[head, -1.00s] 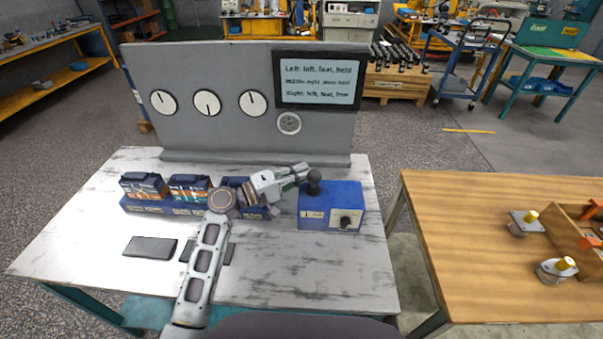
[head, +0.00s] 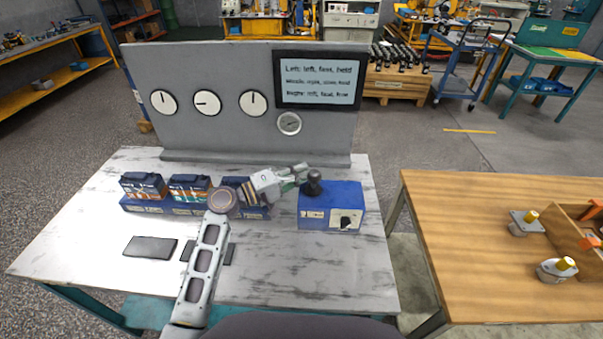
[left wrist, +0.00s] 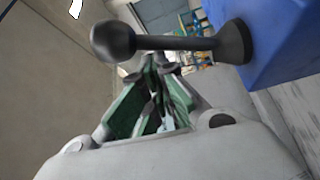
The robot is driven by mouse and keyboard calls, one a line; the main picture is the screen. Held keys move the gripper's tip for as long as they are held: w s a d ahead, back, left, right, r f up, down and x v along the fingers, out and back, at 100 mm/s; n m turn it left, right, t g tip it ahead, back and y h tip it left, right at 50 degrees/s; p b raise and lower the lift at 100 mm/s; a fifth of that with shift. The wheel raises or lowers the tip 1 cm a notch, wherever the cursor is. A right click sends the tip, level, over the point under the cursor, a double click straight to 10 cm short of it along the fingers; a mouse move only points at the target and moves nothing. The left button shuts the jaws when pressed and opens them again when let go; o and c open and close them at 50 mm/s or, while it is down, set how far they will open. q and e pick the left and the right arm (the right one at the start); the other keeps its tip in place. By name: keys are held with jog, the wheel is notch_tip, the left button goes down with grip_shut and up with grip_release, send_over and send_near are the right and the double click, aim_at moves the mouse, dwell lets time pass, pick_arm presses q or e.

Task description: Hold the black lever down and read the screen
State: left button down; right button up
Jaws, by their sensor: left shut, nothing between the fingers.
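The black lever (head: 314,182) has a round knob and stands on the blue box (head: 332,212). In the left wrist view, the lever (left wrist: 175,43) crosses in front of the fingertips, its base on the blue box (left wrist: 280,40). My left gripper (head: 303,171) is shut and empty beside the knob; it also shows in the left wrist view (left wrist: 160,68). I cannot tell whether it touches the lever. The screen (head: 318,80) shows three small lines: "Left: left, fast, held", a middle line seemingly "right, slow, held", and "Right: left, fast, free". My right gripper is out of view.
The grey panel (head: 225,125) carries three white dials (head: 207,103) and a small gauge (head: 289,124). Several motor units (head: 190,190) stand in a blue rack, partly behind my arm. Dark pads (head: 150,247) lie in front. A wooden table (head: 480,240) stands right.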

pick_arm(q)
jog(key=shift+s+a+f, duration=0.2)
jog(key=shift+s+a, duration=0.05)
jog(key=shift+s, duration=0.15)
jog(key=v, duration=1.1)
jog(key=shift+a+r, duration=0.15)
jog(key=shift+r, duration=0.05)
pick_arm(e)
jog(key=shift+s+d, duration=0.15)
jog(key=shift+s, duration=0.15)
